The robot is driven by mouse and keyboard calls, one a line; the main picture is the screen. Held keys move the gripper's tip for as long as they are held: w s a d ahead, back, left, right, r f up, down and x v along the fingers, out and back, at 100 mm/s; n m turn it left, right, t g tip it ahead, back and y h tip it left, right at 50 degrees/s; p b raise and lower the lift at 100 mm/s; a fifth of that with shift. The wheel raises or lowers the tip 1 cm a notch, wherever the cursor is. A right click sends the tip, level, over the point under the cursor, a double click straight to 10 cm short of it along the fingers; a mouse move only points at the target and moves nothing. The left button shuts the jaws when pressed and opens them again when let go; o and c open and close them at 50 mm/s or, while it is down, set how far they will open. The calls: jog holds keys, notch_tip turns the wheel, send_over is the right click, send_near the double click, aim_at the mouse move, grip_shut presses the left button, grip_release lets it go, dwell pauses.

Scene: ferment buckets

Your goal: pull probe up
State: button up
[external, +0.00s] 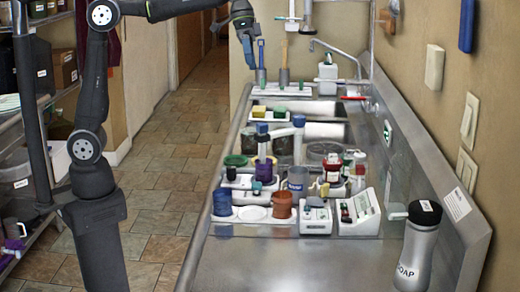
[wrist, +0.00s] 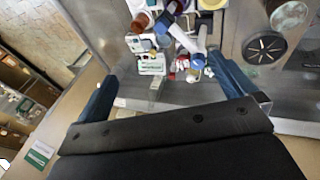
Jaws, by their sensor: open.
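A white bench stand with blue ends (external: 280,131) is in the middle of the external view. A dark blue and purple upright part (external: 263,150) hangs from its left end, which may be the probe; I cannot tell for sure. In the wrist view the white tube with blue ends (wrist: 201,40) lies beyond my fingers. My gripper (external: 249,50) is open and empty, high at the far end of the bench, well away from the stand. In the wrist view both blue-grey fingers of my gripper (wrist: 162,75) are spread, with nothing between them.
A brown cup (external: 282,204), a blue cup (external: 222,202) and small meters (external: 316,216) crowd the bench's middle. A soap bottle (external: 416,250) stands at the near right.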

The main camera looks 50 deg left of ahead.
jog(key=shift+a+r, duration=0.2)
jog(key=shift+r, duration=0.35)
jog(key=shift+c, duration=0.4)
